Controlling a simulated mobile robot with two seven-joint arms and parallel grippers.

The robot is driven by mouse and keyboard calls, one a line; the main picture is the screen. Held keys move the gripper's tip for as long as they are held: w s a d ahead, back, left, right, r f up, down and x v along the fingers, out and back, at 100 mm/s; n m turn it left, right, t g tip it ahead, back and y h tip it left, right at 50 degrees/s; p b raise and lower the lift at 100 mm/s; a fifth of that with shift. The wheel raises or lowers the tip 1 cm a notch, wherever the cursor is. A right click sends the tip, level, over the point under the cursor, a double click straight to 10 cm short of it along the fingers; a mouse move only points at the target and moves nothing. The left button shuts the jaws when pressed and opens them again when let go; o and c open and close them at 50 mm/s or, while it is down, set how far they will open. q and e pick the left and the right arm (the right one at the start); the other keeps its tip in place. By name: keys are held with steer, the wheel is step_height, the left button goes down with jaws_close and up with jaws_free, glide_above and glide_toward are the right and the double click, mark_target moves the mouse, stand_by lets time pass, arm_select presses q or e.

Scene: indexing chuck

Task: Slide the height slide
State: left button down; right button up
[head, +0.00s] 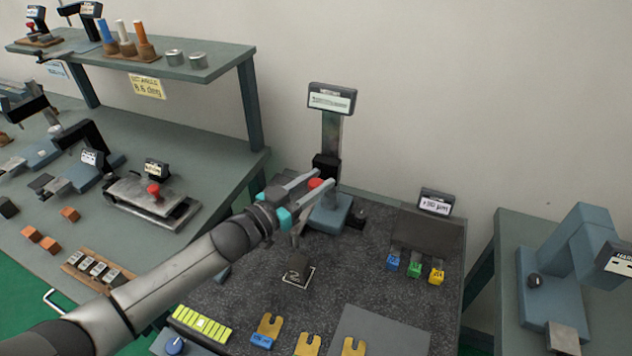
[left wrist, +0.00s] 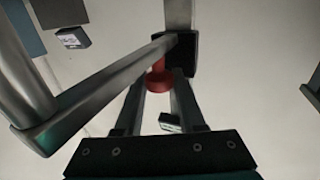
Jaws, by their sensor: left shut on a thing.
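The height slide is a black block (head: 326,163) on an upright metal column (head: 332,132), which stands on a blue base (head: 329,215). A red knob (head: 315,183) sticks out from the front of the slide. My left gripper (head: 322,177) reaches it from the lower left and is shut on the red knob, with one finger on each side. In the left wrist view the knob (left wrist: 158,80) shows by the finger ends, with the black slide (left wrist: 184,55) just behind it. The display (head: 331,99) tops the column; its text is too small to read. My right gripper is not in view.
A dark granite plate (head: 225,300) carries a small dark block (head: 297,272), yellow forked pieces (head: 308,344) and coloured blocks (head: 415,270). A small display (head: 436,203) stands at its right rear. A shelf bench (head: 215,190) is on the left; a blue machine (head: 565,265) is on the right.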

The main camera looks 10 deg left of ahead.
mark_target(313, 183)
arm_select(q)
step_height(313, 183, up, 5)
steer(key=p, duration=0.3)
steer(key=shift+f, duration=0.25)
steer(key=c, duration=0.8)
jaws_free()
steer(key=shift+c, duration=0.2)
steer(key=o, duration=0.3)
steer(key=shift+f, duration=0.2)
steer(key=shift+s, duration=0.1)
steer(key=shift+s+a+f, duration=0.1)
steer(key=shift+s+a, duration=0.1)
steer(key=v, duration=1.4)
steer(key=shift+s+a+b, duration=0.15)
steer(key=shift+s+b, duration=0.05)
steer(key=shift+b, duration=0.1)
